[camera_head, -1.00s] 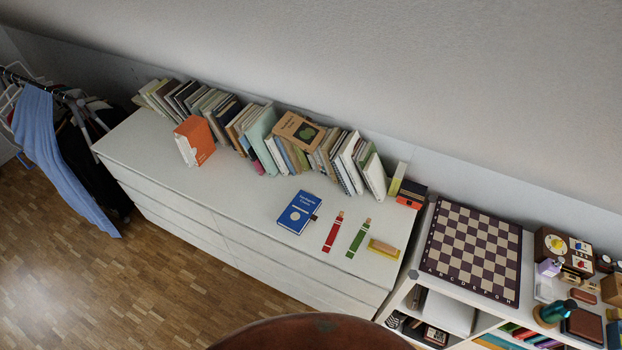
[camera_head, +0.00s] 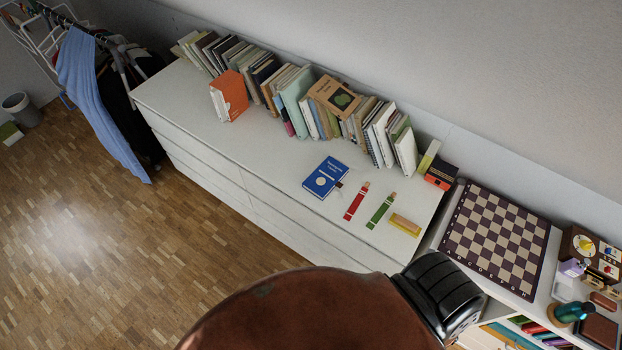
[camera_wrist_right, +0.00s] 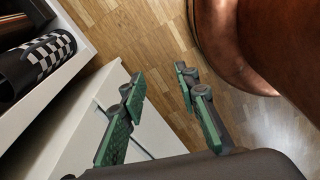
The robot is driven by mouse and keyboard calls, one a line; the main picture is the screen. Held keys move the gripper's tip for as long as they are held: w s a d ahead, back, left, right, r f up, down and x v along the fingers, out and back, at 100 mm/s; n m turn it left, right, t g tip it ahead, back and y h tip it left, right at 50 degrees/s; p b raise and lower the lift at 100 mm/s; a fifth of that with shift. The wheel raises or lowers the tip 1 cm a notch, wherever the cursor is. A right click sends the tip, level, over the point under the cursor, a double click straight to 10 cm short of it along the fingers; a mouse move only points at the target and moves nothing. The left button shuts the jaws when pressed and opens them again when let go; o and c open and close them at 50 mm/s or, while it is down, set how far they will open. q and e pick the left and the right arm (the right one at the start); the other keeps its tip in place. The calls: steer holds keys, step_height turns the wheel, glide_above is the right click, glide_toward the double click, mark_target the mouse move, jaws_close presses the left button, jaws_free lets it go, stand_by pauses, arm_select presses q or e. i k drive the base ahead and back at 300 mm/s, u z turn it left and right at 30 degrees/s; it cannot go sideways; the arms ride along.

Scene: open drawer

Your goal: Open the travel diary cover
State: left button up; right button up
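The blue travel diary (camera_head: 325,177) lies closed and flat on top of the white dresser (camera_head: 190,115), near its front edge. Its front cover faces up, with pale lettering and a round pale emblem. A small dark tab shows at its right edge. My right gripper (camera_wrist_right: 160,85) shows in the right wrist view with its two green-padded fingers spread apart and nothing between them. It is near the white furniture and above the wooden floor, away from the diary, which is not in that view. My left gripper is in neither view.
Red (camera_head: 356,201) and green (camera_head: 380,211) bookmark-like strips and a yellow block (camera_head: 405,225) lie right of the diary. A book row (camera_head: 285,95) lines the wall. An orange book (camera_head: 229,95) stands left. A chessboard (camera_head: 495,240) lies right. Dresser top left of the diary is clear.

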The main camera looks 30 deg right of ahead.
mark_target(329, 172)
steer(key=u, duration=0.05)
steer(key=i, duration=0.35)
steer(key=z, duration=2.75)
